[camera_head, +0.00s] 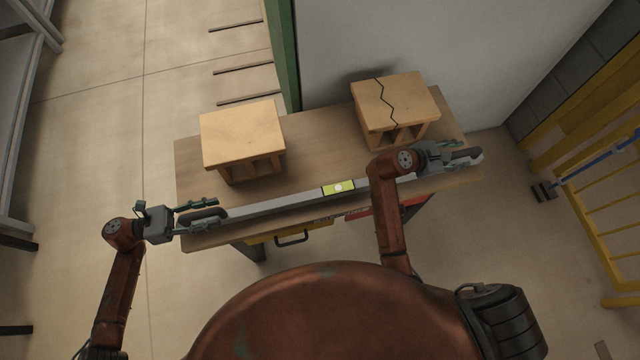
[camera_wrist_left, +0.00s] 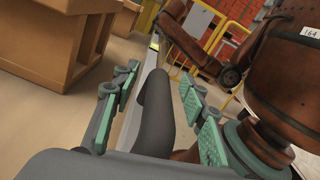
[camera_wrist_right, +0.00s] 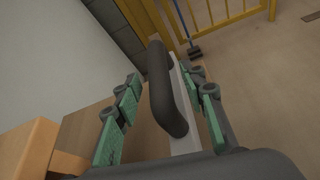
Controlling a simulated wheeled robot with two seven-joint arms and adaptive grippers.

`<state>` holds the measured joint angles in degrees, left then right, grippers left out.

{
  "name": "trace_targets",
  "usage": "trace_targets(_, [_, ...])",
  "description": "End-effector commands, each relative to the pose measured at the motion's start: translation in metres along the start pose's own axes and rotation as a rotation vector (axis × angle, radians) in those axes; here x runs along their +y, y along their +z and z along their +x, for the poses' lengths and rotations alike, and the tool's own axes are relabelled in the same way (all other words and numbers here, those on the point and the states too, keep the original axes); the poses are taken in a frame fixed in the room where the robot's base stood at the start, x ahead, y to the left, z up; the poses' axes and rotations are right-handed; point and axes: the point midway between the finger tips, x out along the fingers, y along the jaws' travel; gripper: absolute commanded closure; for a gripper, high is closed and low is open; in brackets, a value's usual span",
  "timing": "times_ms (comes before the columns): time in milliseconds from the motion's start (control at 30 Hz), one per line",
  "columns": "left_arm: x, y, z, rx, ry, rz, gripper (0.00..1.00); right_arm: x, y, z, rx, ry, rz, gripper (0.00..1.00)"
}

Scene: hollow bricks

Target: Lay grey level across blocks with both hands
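The long grey level (camera_head: 275,205) with a yellow-green vial (camera_head: 338,187) lies along the table's front edge. It has a dark handle at each end. The left hollow block (camera_head: 242,133) and the right hollow block (camera_head: 393,103), which has a dark zigzag crack line on top, stand apart behind it. My left gripper (camera_head: 203,213) is open, its fingers on either side of the left handle (camera_wrist_left: 154,108), with gaps visible. My right gripper (camera_head: 452,157) is open around the right handle (camera_wrist_right: 165,90), also with gaps. My right forearm hides part of the level.
The wooden table (camera_head: 315,150) has bare top between and in front of the blocks. A pale wall panel (camera_head: 420,40) with a green edge post (camera_head: 284,50) rises behind. A yellow railing (camera_head: 590,200) stands at the right. A drawer handle (camera_head: 292,238) shows below the front edge.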

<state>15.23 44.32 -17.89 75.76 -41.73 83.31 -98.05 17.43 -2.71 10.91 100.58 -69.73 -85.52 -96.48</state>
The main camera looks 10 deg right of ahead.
Motion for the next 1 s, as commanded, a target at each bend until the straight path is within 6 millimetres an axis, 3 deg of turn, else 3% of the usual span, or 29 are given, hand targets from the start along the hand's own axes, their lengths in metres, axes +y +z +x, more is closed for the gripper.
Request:
trace_targets(67, [-0.0001, -0.0002, -0.0001, 0.000, 0.000, 0.000, 0.60, 0.0000, 0.0000, -0.0001, 0.000, 0.000, 0.000, 0.62])
trace_targets(600, [-0.0003, -0.0003, -0.0005, 0.000, -0.001, 0.000, 0.98, 0.0005, -0.0001, -0.0005, 0.000, 0.001, 0.000, 0.99])
trace_targets(1000, [-0.0006, -0.0002, -0.0005, 0.000, -0.002, -0.001, 1.00, 0.0009, -0.0001, -0.0008, 0.000, 0.002, 0.000, 1.00])
